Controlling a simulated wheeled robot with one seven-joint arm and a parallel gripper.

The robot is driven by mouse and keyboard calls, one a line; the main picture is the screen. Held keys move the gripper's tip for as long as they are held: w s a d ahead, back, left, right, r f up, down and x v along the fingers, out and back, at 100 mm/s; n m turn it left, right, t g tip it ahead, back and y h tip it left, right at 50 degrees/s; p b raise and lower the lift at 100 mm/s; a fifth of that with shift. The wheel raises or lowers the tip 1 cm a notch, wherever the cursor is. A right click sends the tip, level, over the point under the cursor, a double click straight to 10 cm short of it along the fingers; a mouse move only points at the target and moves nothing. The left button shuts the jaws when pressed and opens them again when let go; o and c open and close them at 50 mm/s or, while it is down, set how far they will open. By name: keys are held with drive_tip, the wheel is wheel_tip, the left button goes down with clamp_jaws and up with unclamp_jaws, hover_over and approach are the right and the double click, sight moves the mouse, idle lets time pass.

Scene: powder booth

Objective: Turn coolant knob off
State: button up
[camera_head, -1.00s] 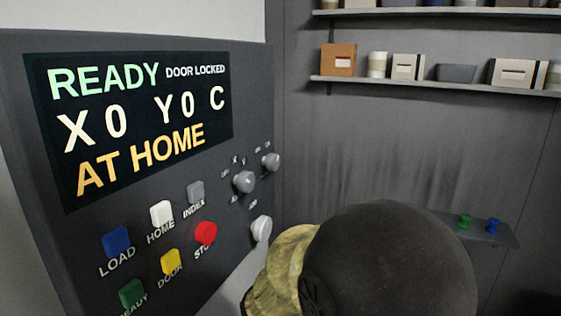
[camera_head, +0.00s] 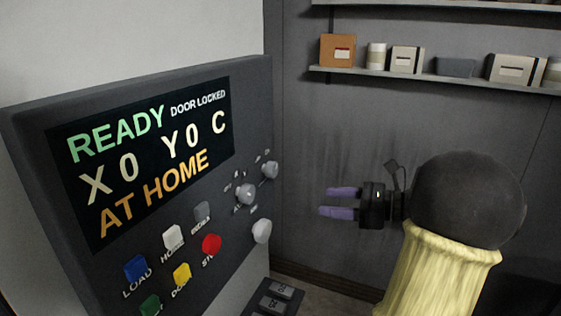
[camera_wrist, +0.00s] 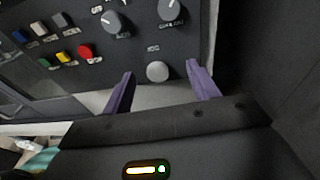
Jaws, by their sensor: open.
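The control panel carries two grey pointer knobs, a nearer knob (camera_head: 246,194) and a farther knob (camera_head: 269,170), at its right side. In the wrist view they are the left knob (camera_wrist: 113,22) and the right knob (camera_wrist: 171,9). A plain round pale knob (camera_head: 262,231) sits below them; the wrist view shows it too (camera_wrist: 157,71). The labels are too small to read, so I cannot tell which is coolant. My gripper (camera_head: 324,201) is open and empty, right of the panel, its purple fingers pointing left, apart from all knobs.
Coloured push buttons, among them a red one (camera_head: 211,244), lie left of the knobs. The screen (camera_head: 150,160) reads READY, DOOR LOCKED, AT HOME. A shelf (camera_head: 430,80) with boxes hangs on the back wall. A dark unit (camera_head: 275,298) stands low by the panel. Space between gripper and panel is clear.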

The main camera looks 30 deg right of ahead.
sight(275, 170)
drive_tip(key=d+r+t, duration=0.1)
drive_tip(key=r, duration=0.1)
drive_tip(key=s+d+r+m+t, duration=0.1)
drive_tip(key=d, duration=0.1)
drive_tip(key=shift+s+d+r, duration=0.2)
drive_tip(key=shift+r, duration=0.2)
drive_tip(key=shift+w+a, duration=0.1)
drive_tip(key=p+x, duration=0.5)
drive_tip(key=x, duration=1.1)
drive_tip(key=shift+r, duration=0.1)
drive_tip(key=shift+w+a+p, duration=0.35)
drive_tip(key=shift+w+a, duration=0.05)
drive_tip(key=shift+w, duration=0.1)
drive_tip(key=c, duration=1)
